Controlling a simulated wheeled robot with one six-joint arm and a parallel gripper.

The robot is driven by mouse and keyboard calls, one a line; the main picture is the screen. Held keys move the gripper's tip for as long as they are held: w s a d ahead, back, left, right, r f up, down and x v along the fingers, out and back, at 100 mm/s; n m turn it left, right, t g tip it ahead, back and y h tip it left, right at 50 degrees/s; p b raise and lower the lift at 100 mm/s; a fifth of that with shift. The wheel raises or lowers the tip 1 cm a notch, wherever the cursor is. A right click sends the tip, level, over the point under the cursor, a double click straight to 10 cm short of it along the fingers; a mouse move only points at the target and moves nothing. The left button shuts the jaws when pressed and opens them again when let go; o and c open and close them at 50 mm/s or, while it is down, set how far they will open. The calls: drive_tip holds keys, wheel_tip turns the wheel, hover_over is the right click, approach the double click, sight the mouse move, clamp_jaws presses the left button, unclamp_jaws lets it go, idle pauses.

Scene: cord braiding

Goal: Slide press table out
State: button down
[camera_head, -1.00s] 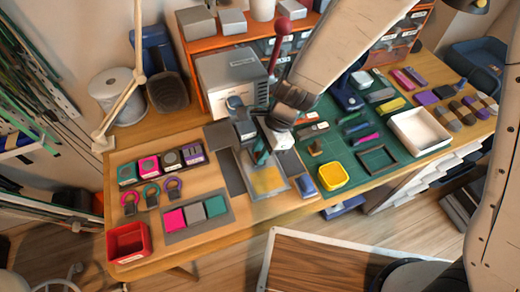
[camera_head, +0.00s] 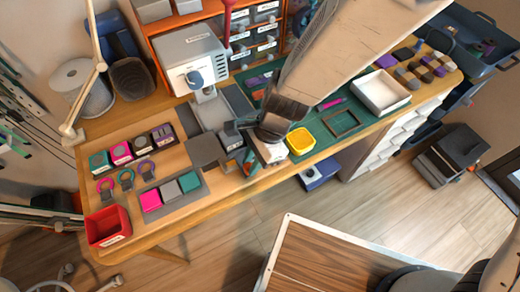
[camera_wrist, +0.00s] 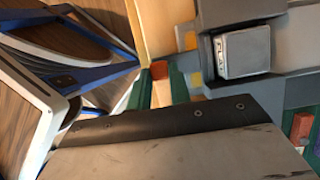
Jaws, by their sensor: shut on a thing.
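The press (camera_head: 190,62) is a light grey box at the back of the workbench. Grey plates (camera_head: 212,112) extend from it toward the bench's front edge, and the press table is among them, partly covered by my arm. My gripper (camera_head: 250,168) has teal fingers and is low over the front of the bench, in front of the press. In the wrist view, the gripper (camera_wrist: 160,85) is shut on a small orange-red piece (camera_wrist: 160,69), apparently the table's handle. A silver block (camera_wrist: 243,52) on a grey plate shows to its right. My wrist hides much of the contact.
A yellow tray (camera_head: 300,141) stands just right of my gripper on the green mat. A white tray (camera_head: 380,92) is farther right. Colored blocks (camera_head: 170,190) and a red bin (camera_head: 108,226) are at left. Open floor (camera_head: 235,230) lies before the bench.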

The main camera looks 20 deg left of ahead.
drive_tip(key=shift+s+a, duration=0.15)
drive_tip(key=shift+s, duration=0.2)
drive_tip(key=c, duration=1.3)
unclamp_jaws()
drive_tip(key=shift+s, duration=0.1)
drive_tip(key=shift+w+r, duration=0.1)
drive_tip(key=shift+w, duration=0.1)
drive_tip(key=shift+v, duration=3.75)
